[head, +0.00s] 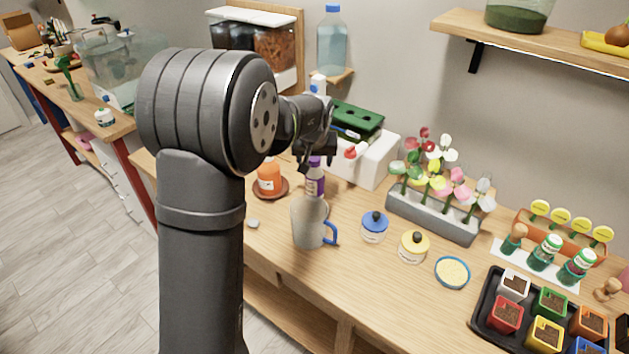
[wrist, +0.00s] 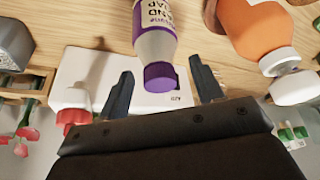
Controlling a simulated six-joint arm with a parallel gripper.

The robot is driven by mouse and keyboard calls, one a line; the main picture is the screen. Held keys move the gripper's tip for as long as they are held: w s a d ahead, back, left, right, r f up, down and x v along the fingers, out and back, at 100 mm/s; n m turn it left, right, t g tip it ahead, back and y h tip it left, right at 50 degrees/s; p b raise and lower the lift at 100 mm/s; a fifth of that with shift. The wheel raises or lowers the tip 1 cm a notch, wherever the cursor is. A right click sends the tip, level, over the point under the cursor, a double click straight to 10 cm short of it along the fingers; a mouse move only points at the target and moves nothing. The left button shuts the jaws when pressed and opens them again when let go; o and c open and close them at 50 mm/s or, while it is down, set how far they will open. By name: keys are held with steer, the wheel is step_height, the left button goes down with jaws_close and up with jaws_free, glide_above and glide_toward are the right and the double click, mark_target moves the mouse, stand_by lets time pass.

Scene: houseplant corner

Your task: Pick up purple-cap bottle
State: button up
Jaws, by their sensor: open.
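The purple-cap bottle (head: 315,181) stands upright on the wooden bench, behind a grey jug with a blue handle (head: 309,222) that hides its lower part. My gripper (head: 317,160) is just above the bottle in the head view. In the wrist view the open gripper (wrist: 160,66) has one finger on each side of the cap, with gaps showing on both sides. Nothing is held.
An orange bottle (head: 268,178) on a brown saucer is left of the purple-cap bottle. A white box (head: 372,165) stands behind to the right. A blue-lidded jar (head: 374,227) and a flower planter (head: 432,218) are farther right. Bare bench lies in front of the jars.

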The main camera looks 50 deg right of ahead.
steer(key=shift+w+d+f, duration=0.1)
steer(key=shift+f, duration=0.25)
jaws_close()
steer(key=shift+r, duration=0.1)
